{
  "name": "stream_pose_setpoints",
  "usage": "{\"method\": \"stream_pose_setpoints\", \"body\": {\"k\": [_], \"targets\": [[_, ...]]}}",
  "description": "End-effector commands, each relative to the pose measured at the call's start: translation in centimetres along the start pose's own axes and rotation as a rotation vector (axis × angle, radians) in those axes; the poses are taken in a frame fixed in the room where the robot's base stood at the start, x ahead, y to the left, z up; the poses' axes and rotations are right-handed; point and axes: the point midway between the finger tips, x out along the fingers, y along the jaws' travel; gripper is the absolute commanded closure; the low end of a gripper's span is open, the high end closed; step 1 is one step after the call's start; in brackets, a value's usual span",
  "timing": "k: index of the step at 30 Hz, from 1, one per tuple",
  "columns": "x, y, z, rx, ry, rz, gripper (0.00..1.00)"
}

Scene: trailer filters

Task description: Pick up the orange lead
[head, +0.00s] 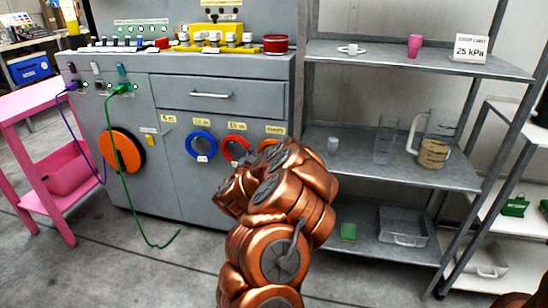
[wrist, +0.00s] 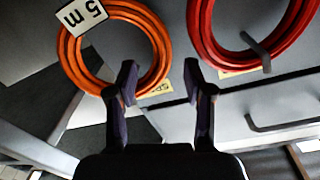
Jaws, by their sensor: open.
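The orange lead is a coil (wrist: 157,45) hanging on the cabinet front, at the upper left of the wrist view. A white tag reading "5 m" (wrist: 82,14) lies across it, upside down in this view. In the head view only a small arc of the orange lead (head: 267,145) shows above my copper arm. My gripper (wrist: 160,82) is open, with nothing between its fingers. In the wrist view its left finger overlaps the coil's lower right edge. I cannot tell whether it touches. My arm mostly hides the gripper in the head view.
A red coil (wrist: 200,35) hangs beside the orange one, with a blue coil (head: 187,145) further left in the head view. A green cable (head: 123,170) trails to the floor. Metal shelves (head: 345,165) with glassware stand to the right, and a pink cart (head: 20,115) left.

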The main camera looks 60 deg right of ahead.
Motion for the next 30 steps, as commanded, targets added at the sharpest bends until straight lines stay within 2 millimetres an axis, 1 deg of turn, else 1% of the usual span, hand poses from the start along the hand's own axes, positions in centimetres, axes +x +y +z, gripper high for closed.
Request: {"method": "stream_pose_setpoints", "body": {"k": [9, 12, 15, 21, 23, 30], "targets": [[3.1, 0.1, 0.0, 0.000, 0.002, 0.000, 0.48], [3.8, 0.0, 0.0, 0.000, 0.001, -0.001, 0.48], [4.2, 0.0, 0.0, 0.000, -0.001, -0.001, 0.48], [4.2, 0.0, -0.1, 0.000, -0.002, -0.002, 0.48], [4.2, 0.0, -0.1, 0.000, -0.002, -0.002, 0.53], [4.2, 0.0, -0.1, 0.000, -0.001, -0.001, 0.78]]}}
